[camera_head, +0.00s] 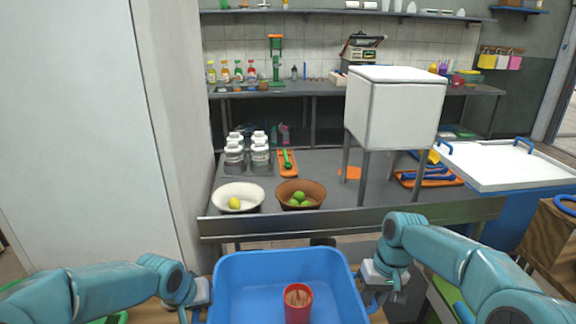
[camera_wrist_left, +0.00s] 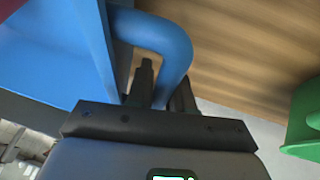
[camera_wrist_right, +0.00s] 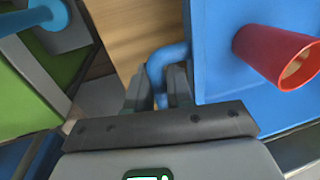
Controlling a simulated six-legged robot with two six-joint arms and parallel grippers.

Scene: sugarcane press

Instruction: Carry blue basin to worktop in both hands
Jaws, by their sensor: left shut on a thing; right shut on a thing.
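The blue basin (camera_head: 246,288) is in front of me at the bottom middle of the head view, with a red cup (camera_head: 298,306) holding brown contents inside. My left gripper (camera_head: 197,306) is shut on the basin's left blue loop handle, which shows in the left wrist view (camera_wrist_left: 168,38). My right gripper (camera_head: 373,292) is shut on the right loop handle, which shows in the right wrist view (camera_wrist_right: 158,62). The basin looks about level. The grey metal worktop (camera_head: 325,165) lies beyond it, its front edge past the basin's far rim.
On the worktop's front stand a white bowl (camera_head: 251,203) with a yellow fruit and a brown bowl (camera_head: 316,191) with green fruits. Jars (camera_head: 260,157) and an orange tray (camera_head: 288,170) sit behind. A white box on legs (camera_head: 392,115) stands right. A white cabinet (camera_head: 75,130) rises left.

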